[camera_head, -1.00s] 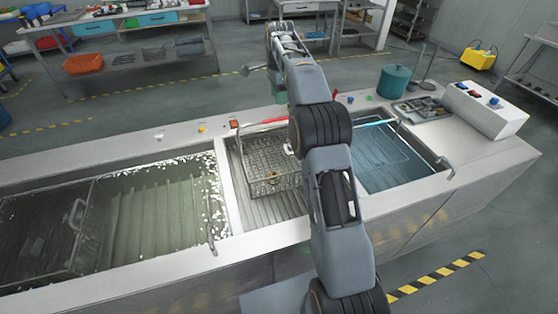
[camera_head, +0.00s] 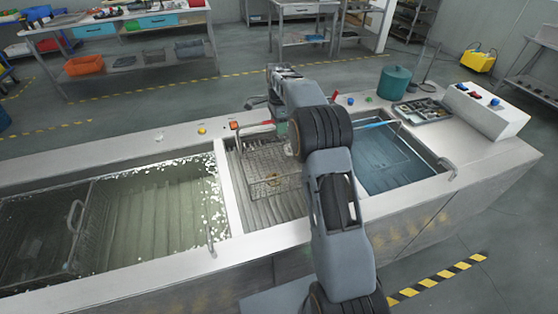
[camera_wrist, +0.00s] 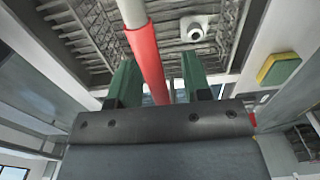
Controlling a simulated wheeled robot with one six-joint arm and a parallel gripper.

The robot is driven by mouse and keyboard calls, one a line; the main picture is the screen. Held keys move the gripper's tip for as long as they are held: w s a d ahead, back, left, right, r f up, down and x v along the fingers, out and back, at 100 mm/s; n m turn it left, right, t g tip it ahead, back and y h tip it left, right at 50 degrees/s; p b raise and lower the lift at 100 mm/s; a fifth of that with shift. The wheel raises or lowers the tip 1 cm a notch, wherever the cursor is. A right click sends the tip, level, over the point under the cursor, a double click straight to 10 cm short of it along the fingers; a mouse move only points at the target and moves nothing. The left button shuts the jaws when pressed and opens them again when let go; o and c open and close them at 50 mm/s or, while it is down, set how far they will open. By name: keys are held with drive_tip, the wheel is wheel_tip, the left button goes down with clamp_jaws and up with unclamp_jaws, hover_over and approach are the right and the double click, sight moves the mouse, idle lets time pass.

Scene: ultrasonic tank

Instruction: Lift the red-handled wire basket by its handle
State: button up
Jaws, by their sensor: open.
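The wire basket (camera_head: 266,178) sits in the narrow middle tank, its right part hidden behind my arm. In the wrist view the red handle (camera_wrist: 146,58) runs between the two green fingers of my gripper (camera_wrist: 158,82). The fingers are apart, with a gap visible on the right side of the handle; the left finger looks close to it. Wire mesh (camera_wrist: 80,32) of the basket shows beyond them. In the head view my gripper is mostly hidden by my arm.
The left tank (camera_head: 150,252) has white foam along its edges. The right tank (camera_head: 385,170) holds blue liquid and a blue handle (camera_head: 373,125). A teal canister (camera_head: 394,82), a parts tray (camera_head: 420,110) and a control box (camera_head: 487,108) stand at the right end.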

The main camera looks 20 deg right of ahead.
drive_tip(key=shift+f, duration=0.2)
clamp_jaws()
drive_tip(key=shift+r, duration=0.15)
drive_tip(key=shift+w+r, duration=0.1)
drive_tip(key=shift+r, duration=0.05)
idle(0.3)
